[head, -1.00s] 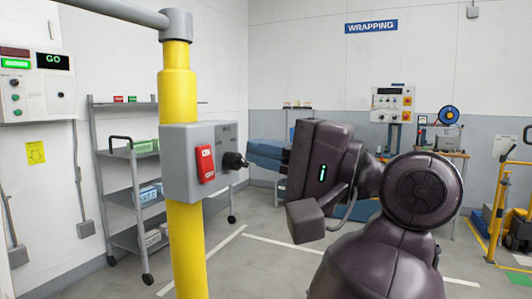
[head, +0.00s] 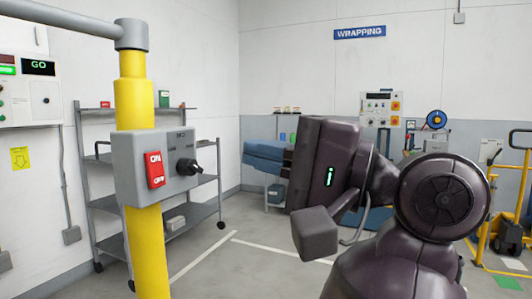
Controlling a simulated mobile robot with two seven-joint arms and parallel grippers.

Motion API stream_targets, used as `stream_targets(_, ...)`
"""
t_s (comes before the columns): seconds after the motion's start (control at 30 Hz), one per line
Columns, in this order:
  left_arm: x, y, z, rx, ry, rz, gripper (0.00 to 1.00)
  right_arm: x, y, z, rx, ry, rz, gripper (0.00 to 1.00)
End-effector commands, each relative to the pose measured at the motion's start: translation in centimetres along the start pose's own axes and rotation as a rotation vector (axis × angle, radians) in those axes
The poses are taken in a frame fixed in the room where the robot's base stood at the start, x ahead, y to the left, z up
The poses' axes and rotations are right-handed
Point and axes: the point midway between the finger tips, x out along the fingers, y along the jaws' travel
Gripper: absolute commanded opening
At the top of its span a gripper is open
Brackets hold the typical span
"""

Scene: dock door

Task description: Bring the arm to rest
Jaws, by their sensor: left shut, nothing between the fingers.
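My left gripper (head: 250,155) is shut and empty, with its blue-grey fingers pointing left in mid-air. My dark arm fills the right middle of the head view. The fingers are apart from the grey switch box (head: 128,170) on the yellow post, with a clear gap between them and the box's black knob (head: 187,167). The box also bears a red rocker switch (head: 155,169). My right gripper is not in view.
The yellow post (head: 145,250) stands at left with a grey rail on top. Behind it are a shelf cart (head: 190,215) and a wall panel reading GO (head: 38,67). A wrapping station (head: 385,105) is at the back. A yellow-framed trolley (head: 485,225) stands at right.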

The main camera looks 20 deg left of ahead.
Motion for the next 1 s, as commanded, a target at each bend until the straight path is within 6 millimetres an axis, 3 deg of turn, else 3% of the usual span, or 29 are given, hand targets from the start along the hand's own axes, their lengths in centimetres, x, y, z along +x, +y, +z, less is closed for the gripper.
stream_targets(0.57, 0.3, 0.4, -0.1, 0.05, -0.016, -0.052, 0.0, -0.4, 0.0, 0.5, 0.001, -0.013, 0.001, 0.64)
stream_targets(0.8, 1.1, 2.5, -1.2, 0.395, -0.113, -0.4, 0.0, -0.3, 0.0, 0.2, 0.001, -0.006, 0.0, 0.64)
stream_targets(1.0, 0.2, 5.2, -2.6, 0.766, -0.222, -0.757, 0.0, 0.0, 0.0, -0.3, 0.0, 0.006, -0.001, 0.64)
